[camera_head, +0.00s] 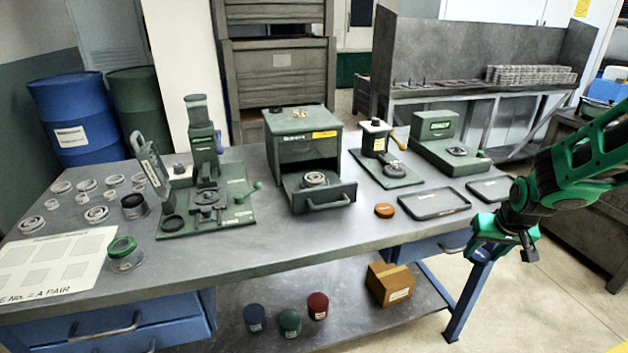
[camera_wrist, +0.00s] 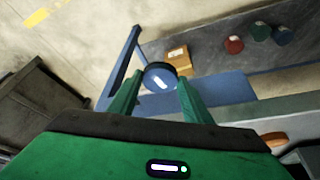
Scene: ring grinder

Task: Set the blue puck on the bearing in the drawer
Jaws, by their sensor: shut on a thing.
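My gripper (camera_wrist: 158,88) is shut on the blue puck (camera_wrist: 160,77), a round blue piece with a white label, held between the two fingers in the wrist view. In the head view my gripper (camera_head: 529,252) is off the right end of the table, and I cannot make out the puck there. The bearing (camera_head: 314,180), a pale metal ring, lies in the open drawer (camera_head: 304,204) of the green box machine near the table's middle. Nothing sits on top of the bearing. My gripper is well to the right of the drawer.
A green press (camera_head: 205,185) stands left of the drawer. A small green machine (camera_head: 385,160), an orange disc (camera_head: 384,210) and dark trays (camera_head: 433,203) lie to its right. Several jars and rings fill the table's left. Coloured cans and a cardboard box (camera_head: 390,283) are on the lower shelf.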

